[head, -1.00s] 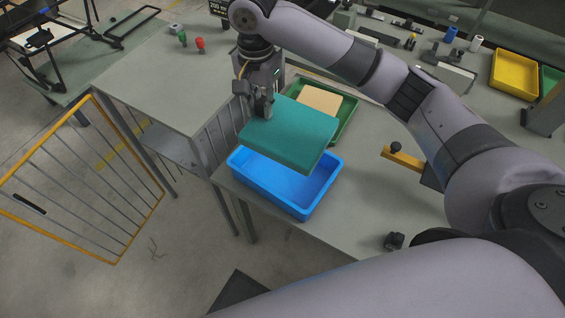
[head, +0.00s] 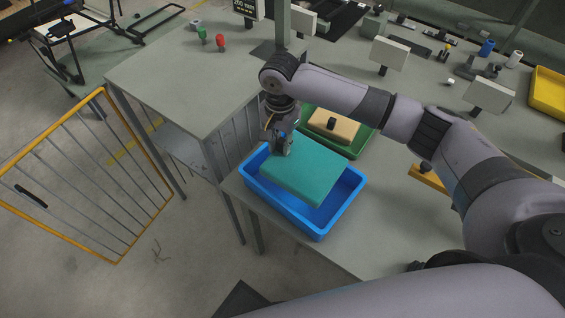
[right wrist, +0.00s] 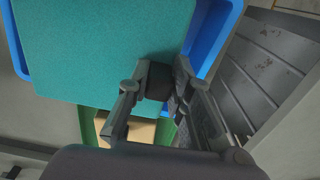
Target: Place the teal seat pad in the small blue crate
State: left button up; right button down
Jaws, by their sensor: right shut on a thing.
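The teal seat pad (head: 305,168) is a flat slab inside the outline of the small blue crate (head: 318,228) in the head view, slightly tilted. Whether it touches the crate floor I cannot tell. My right gripper (head: 282,150) is shut on the pad at its far left edge, by a dark knob that shows in the right wrist view. That view also shows the pad (right wrist: 110,50), the blue crate's rim (right wrist: 215,40) and my right gripper's fingers (right wrist: 155,95). My left gripper is not in view.
A green tray (head: 362,143) with a tan pad (head: 335,126) stands just behind the crate. A yellow bracket (head: 428,178) lies to the right. A grey table (head: 190,75) with red and green pieces stands at the left, beside an orange-framed rack (head: 90,190).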

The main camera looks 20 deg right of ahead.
aim_at(280, 154)
notch_tip(280, 154, down, 5)
jog(key=shift+w+r, duration=0.1)
jog(key=shift+w, duration=0.05)
notch_tip(280, 154, down, 4)
jog(key=shift+p, duration=0.45)
jog(key=shift+f, duration=0.45)
jog(key=c, duration=1.4)
grip_release()
jog(key=shift+c, duration=0.2)
notch_tip(280, 154, up, 12)
jog(key=shift+r+b, duration=0.1)
jog(key=shift+b, duration=0.6)
